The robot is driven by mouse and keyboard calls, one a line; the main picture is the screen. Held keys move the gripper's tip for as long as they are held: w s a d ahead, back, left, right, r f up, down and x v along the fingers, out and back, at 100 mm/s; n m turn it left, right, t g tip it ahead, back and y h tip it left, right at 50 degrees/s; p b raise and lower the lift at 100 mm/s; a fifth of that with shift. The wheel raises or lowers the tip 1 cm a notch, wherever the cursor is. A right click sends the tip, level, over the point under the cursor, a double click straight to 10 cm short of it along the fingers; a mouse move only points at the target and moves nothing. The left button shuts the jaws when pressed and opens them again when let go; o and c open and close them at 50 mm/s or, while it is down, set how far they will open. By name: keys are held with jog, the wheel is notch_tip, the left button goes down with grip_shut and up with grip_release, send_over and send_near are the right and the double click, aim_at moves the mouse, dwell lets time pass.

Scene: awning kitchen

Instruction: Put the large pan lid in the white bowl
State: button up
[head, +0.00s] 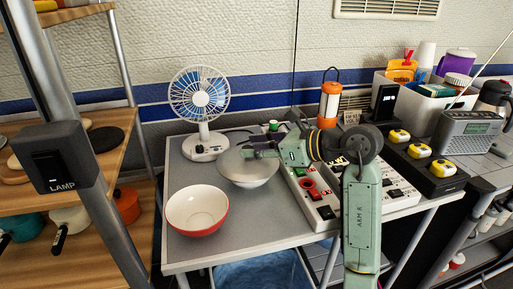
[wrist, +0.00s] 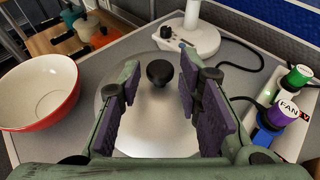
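The large pan lid (head: 240,167) is a grey metal disc near the middle of the table. In the wrist view the lid (wrist: 152,132) shows its black round knob (wrist: 160,72). My gripper (wrist: 160,80) is open, with one purple-padded finger on each side of the knob and gaps between. In the head view my gripper (head: 250,151) is over the lid. A pale rounded shape shows under the lid's front edge; I cannot tell what it is. The bowl (head: 197,210), white inside and red outside, stands at the front left of the lid, empty. It also shows in the wrist view (wrist: 40,92).
A white fan (head: 203,145) stands behind the lid. A power strip with plugs (head: 318,198) lies to the right, close to my arm. A dark tray with yellow items (head: 425,165) is further right. The table's front edge is close to the bowl.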

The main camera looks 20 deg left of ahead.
jog(key=shift+o, duration=0.8)
jog(key=shift+d+r+p, duration=0.15)
jog(key=shift+r+p, duration=0.4)
jog(key=shift+p, duration=0.05)
jog(key=b+v, duration=0.2)
jog(key=v, duration=0.9)
jog(key=shift+d, duration=0.3)
jog(key=shift+s, duration=0.1)
